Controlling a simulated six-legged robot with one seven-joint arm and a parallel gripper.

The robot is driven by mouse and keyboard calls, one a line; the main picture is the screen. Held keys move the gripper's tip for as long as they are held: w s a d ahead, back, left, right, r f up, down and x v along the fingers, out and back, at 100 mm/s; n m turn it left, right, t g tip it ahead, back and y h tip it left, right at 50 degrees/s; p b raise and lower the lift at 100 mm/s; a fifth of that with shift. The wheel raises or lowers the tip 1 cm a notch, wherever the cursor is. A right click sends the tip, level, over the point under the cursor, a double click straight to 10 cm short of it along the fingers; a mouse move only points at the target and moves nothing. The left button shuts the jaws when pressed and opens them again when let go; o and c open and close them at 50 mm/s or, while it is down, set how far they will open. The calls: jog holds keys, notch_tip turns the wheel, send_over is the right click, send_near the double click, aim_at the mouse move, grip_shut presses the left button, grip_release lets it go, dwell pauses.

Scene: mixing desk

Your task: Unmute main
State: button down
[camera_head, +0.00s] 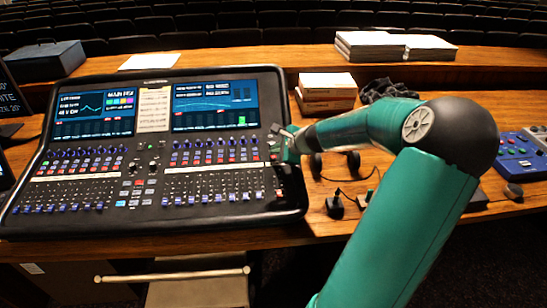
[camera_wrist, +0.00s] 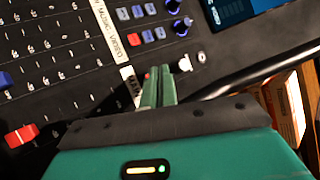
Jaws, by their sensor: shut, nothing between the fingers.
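The mixing console (camera_head: 150,178) lies on the wooden desk. My gripper (camera_head: 284,146) is at the console's right edge, beside the rightmost strip. In the wrist view my gripper (camera_wrist: 160,84) is shut and empty, with its two green fingers together over the panel. The label reading MAIN (camera_wrist: 131,86) is just left of the fingers. A small red spot (camera_wrist: 147,76) shows at the left fingertip, mostly hidden; I cannot tell whether it is a lit mute button or whether the fingers touch it. A red fader cap (camera_wrist: 21,136) sits at lower left.
A white knob (camera_wrist: 201,57) is right of the fingertips. Red and blue buttons (camera_wrist: 147,37) lie above them. Stacked boxes (camera_head: 327,90) stand behind the console's right corner. Black devices with cables (camera_head: 336,205) lie right of the console.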

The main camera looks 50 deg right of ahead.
aim_at(277, 162)
dwell(0.4)
jog(key=shift+f, duration=0.45)
jog(key=shift+f, duration=0.3)
dwell(0.5)
dwell(0.3)
jog(key=shift+r, duration=0.75)
jog(key=shift+s+a+r, duration=0.1)
jog(key=shift+r, duration=1.15)
jog(key=shift+s+a+r, duration=0.1)
jog(key=shift+r, duration=1.15)
